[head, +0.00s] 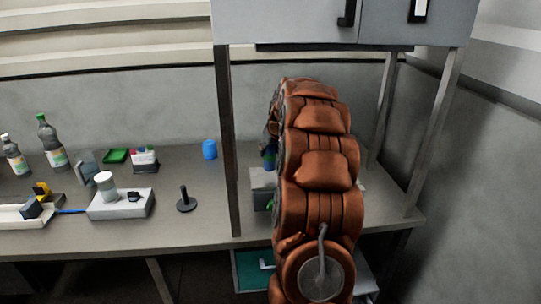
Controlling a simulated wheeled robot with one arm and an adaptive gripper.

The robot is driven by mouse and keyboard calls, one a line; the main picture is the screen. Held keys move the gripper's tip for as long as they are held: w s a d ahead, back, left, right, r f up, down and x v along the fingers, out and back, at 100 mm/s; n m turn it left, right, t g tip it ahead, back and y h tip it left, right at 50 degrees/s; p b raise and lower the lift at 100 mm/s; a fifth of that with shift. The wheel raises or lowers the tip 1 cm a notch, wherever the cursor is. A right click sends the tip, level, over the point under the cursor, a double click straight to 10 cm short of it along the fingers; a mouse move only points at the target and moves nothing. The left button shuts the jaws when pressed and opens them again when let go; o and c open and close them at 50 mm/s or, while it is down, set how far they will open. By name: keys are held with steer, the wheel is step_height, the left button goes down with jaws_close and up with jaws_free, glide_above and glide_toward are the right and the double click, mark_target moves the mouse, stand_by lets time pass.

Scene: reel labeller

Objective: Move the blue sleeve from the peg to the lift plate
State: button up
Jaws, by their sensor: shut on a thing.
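A black peg (185,200) on a round base stands bare on the bench, left of the shelf post. My arm reaches under the overhead cabinet and hides most of my gripper (269,146); only a dark sliver shows at the arm's left edge. My gripper is shut on a small blue thing, which looks like the blue sleeve (268,158). It is just above a grey box-like stand (263,180), which may carry the lift plate. The plate itself cannot be made out, and I cannot tell whether the sleeve touches the stand.
A blue cylinder (209,149) stands on the bench left of the post (229,145). A white device (122,204) with a white cylinder, bottles (53,146) and a green tray (116,156) are further left. The cabinet (290,22) and posts bound the arm's space.

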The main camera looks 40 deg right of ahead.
steer(key=shift+w+d+f+p, duration=0.1)
steer(key=shift+d+f+p, duration=0.05)
steer(key=shift+f+p, duration=0.55)
steer(key=shift+w+d+f+p, duration=0.15)
steer(key=shift+f+p, duration=0.2)
steer(key=shift+f, duration=0.7)
steer(key=shift+f+b, duration=0.2)
steer(key=shift+b, duration=0.1)
steer(key=o, duration=1.3)
steer(key=shift+r, duration=0.1)
steer(key=shift+r+p, duration=0.25)
steer(key=shift+p, duration=0.1)
steer(key=b+v, duration=0.3)
steer(key=v, duration=0.9)
steer(key=shift+f+b, duration=0.1)
steer(key=shift+b, duration=0.3)
